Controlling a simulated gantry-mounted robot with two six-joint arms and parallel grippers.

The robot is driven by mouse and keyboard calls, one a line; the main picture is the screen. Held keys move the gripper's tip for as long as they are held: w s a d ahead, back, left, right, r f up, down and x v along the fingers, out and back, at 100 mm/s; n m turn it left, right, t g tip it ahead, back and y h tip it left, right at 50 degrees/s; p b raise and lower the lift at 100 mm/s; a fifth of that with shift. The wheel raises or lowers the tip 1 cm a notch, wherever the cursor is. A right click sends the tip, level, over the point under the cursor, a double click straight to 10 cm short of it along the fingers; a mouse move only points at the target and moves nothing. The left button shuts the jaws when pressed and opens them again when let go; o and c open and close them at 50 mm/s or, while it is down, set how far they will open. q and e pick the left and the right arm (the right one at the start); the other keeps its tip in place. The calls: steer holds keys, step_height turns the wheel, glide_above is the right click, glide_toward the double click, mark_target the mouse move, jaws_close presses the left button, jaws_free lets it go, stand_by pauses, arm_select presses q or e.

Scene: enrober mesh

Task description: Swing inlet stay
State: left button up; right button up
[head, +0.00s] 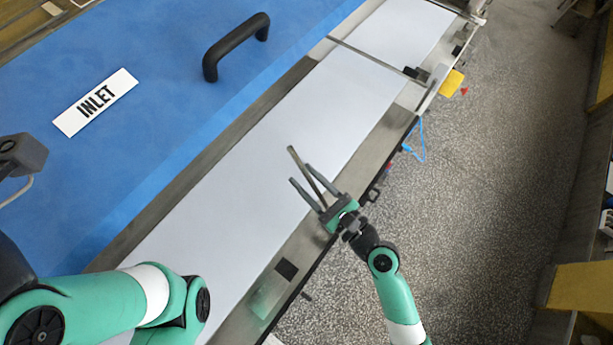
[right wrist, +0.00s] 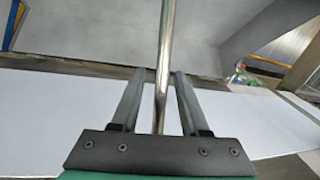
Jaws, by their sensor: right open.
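The inlet side carries a blue panel (head: 180,75) with a white INLET label (head: 95,102) and a black handle (head: 236,46). A thin metal rod, which looks like the stay (head: 297,160), stands over the pale belt. My right gripper (head: 300,174) is open, with the rod running between its two fingers. The right wrist view shows the same rod (right wrist: 165,45) between the spread fingers, with gaps on both sides near the tips. The rod's lower end is hidden behind the gripper body. My left gripper is not in view; only parts of the left arm show.
The pale belt (head: 245,170) runs diagonally below the panel, with a metal rail along its right edge. Another thin bar (head: 365,52) crosses the belt farther up. A yellow block (head: 451,83) and a blue cable (head: 420,142) are beside the rail. The speckled floor (head: 480,190) at right is clear.

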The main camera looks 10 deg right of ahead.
jaws_close()
stand_by(1.4)
